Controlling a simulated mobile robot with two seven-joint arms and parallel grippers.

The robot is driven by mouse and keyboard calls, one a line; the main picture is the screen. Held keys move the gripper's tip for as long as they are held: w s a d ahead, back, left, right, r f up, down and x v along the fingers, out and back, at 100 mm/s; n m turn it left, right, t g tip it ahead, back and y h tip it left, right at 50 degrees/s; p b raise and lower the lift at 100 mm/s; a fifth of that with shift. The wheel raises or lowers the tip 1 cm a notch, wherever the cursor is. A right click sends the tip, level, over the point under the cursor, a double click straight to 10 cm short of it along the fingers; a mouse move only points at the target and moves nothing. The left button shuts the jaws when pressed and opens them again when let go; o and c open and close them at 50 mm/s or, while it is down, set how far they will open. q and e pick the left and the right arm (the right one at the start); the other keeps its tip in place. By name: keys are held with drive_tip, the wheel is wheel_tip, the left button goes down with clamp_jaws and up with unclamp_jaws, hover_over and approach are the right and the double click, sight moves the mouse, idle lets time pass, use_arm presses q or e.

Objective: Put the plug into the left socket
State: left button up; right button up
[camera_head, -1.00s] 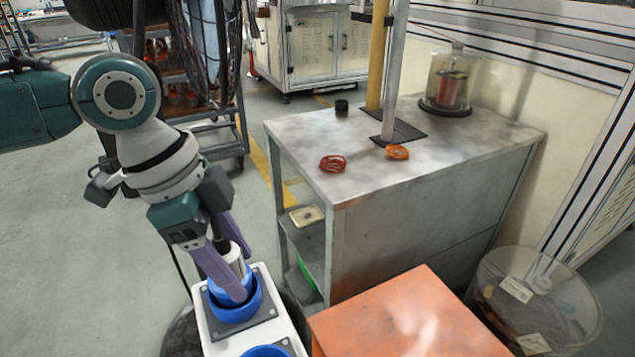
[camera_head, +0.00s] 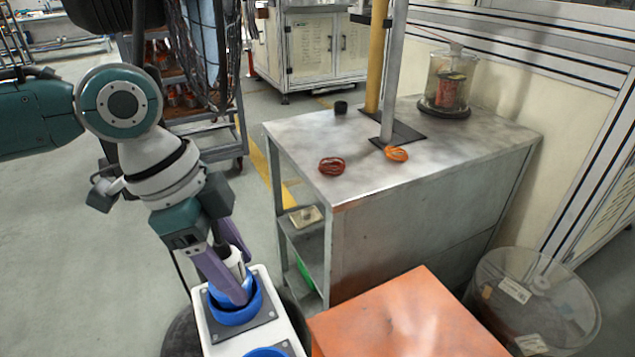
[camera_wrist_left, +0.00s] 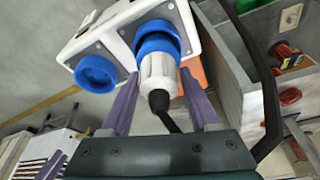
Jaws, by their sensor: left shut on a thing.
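A white socket box (camera_head: 208,331) with two blue sockets on grey plates stands at the bottom of the head view. The plug, with a white body (camera_wrist_left: 157,72) and a blue collar, points into one socket (camera_head: 236,315), the farther one in the head view. Its collar sits at the socket's mouth; I cannot tell how deep it is. A black cable leaves its back. The other blue socket (camera_wrist_left: 96,73) is empty and also shows at the bottom of the head view (camera_head: 268,352). My left gripper (camera_head: 236,285) is shut on the plug, its purple fingers either side.
An orange-topped surface (camera_head: 405,318) stands right of the socket box. Behind it is a metal table (camera_head: 440,150) with red (camera_head: 331,166) and orange (camera_head: 396,154) wire coils and posts. A clear bin (camera_head: 535,305) is at the lower right.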

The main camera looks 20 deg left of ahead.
use_arm(q)
drive_tip(key=shift+f, duration=0.45)
drive_tip(key=o, duration=1.1)
drive_tip(key=shift+o, duration=0.2)
drive_tip(key=shift+r, duration=0.1)
drive_tip(key=p+v, duration=1.1)
